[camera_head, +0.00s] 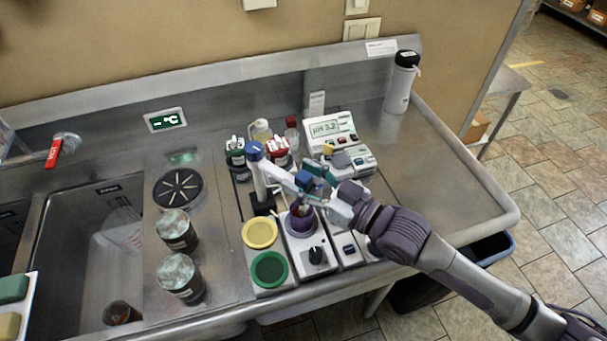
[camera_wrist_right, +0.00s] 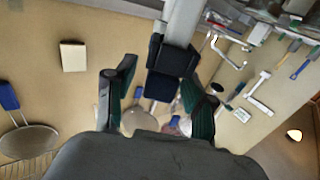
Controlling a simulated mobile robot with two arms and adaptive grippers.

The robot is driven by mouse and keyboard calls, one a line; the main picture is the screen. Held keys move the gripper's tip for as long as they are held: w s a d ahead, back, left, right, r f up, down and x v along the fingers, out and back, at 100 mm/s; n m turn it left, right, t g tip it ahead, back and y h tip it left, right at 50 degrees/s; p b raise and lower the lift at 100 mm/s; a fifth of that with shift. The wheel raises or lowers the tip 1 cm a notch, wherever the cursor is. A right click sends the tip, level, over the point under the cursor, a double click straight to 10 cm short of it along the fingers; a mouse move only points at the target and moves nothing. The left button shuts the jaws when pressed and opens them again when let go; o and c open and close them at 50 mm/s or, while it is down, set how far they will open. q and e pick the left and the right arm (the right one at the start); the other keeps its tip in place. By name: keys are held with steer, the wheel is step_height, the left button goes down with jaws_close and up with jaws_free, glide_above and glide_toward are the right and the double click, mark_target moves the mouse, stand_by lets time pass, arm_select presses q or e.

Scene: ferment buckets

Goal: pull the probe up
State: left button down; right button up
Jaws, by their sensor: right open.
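The probe holder is a white arm (camera_head: 281,176) reaching from a post with a blue cap (camera_head: 254,150). A dark blue block (camera_head: 304,179) sits at its end, above a purple cup (camera_head: 301,221) on a white base. The probe itself is mostly hidden by my gripper and the block. My right gripper (camera_head: 318,186) is at the block, open. In the right wrist view, the dark block (camera_wrist_right: 172,72) stands between the two green-padded fingers (camera_wrist_right: 160,100), with gaps at the sides. My left gripper is not in view.
A meter with a lit display (camera_head: 328,128) stands behind. Several bottles (camera_head: 278,150) crowd behind the post. Yellow (camera_head: 260,233) and green (camera_head: 269,269) round pads lie left of the cup. Two jars (camera_head: 180,277) stand near the sink.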

jaws_close()
stand_by(0.3)
step_height(320, 180, up, 6)
steer(key=p, duration=0.5)
steer(key=shift+r, duration=0.15)
